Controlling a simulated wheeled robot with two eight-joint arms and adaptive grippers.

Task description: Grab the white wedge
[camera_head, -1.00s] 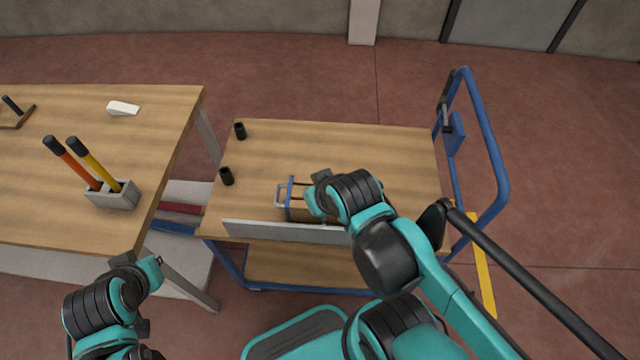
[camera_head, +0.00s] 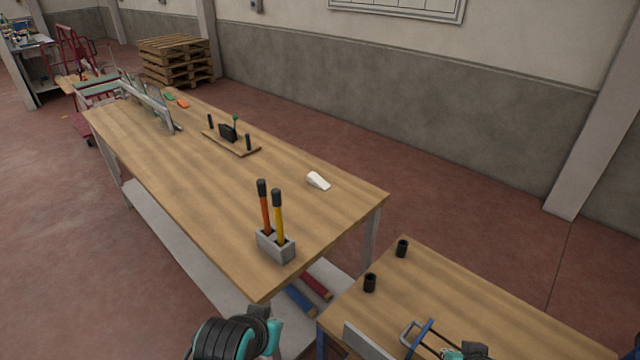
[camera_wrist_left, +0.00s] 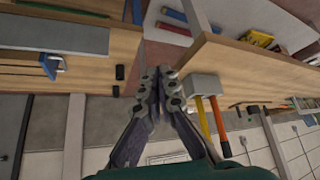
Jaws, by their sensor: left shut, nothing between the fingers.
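The white wedge (camera_head: 318,181) lies on the long wooden table near its far right edge, behind the grey block holder. I cannot make it out in the left wrist view. My left gripper (camera_wrist_left: 166,73) is shut and empty, with its fingertips together, and points at the gap between the table and the cart. In the head view my left arm is low, in front of the table's near corner, well apart from the wedge. My right gripper (camera_head: 470,350) is at the bottom edge beside a blue-framed tool; its fingers are not clear.
The grey holder (camera_head: 276,246) with an orange-handled and a yellow-handled tool stands between the near corner and the wedge. A wooden board with black pegs (camera_head: 231,142) lies farther left. The lower cart (camera_head: 470,300) at right carries black cups (camera_head: 402,248). Table around the wedge is clear.

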